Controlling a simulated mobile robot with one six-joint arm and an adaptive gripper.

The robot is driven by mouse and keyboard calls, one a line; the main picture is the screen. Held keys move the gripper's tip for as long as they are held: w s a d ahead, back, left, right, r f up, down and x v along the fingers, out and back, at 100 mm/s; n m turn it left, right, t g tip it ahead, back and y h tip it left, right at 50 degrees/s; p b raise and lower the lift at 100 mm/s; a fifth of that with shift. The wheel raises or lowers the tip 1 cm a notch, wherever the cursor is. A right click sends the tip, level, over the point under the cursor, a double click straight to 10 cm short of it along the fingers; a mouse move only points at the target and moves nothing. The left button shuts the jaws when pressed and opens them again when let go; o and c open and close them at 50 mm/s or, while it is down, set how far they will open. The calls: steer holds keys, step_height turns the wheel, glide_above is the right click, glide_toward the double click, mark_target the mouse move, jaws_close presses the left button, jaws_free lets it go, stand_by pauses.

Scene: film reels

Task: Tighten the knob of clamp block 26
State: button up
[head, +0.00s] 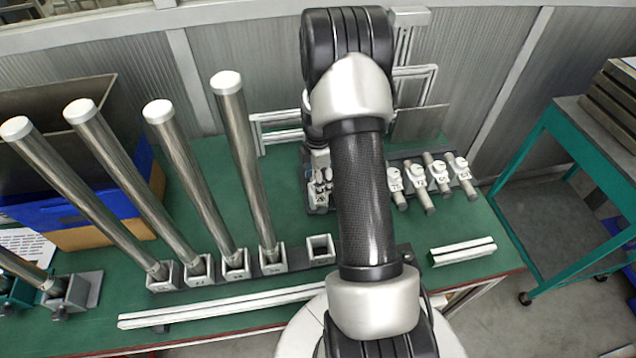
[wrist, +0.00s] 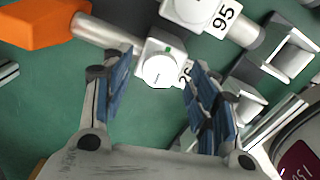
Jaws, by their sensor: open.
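In the wrist view, a clamp block (wrist: 155,48) with a round white knob (wrist: 162,71) and a small green mark sits on a metal rod. Its label is partly covered by the knob and my right finger; a 6 seems to show, so I cannot read the full number. My gripper (wrist: 158,66) is open, with one blue-padded finger on each side of the knob. A gap shows between each finger and the knob. In the head view my arm hides most of the gripper and this block.
A block labelled 95 (wrist: 205,14) stands close by at upper right. An orange piece (wrist: 40,22) is at the rod's left end. Several knobbed clamps (head: 419,180) lie right of my arm. Tall steel posts (head: 245,165) stand to its left on the green table (head: 370,240).

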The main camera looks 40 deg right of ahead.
steer(key=shift+f, duration=0.4)
steer(key=c, duration=1.1)
steer(key=shift+o, duration=0.2)
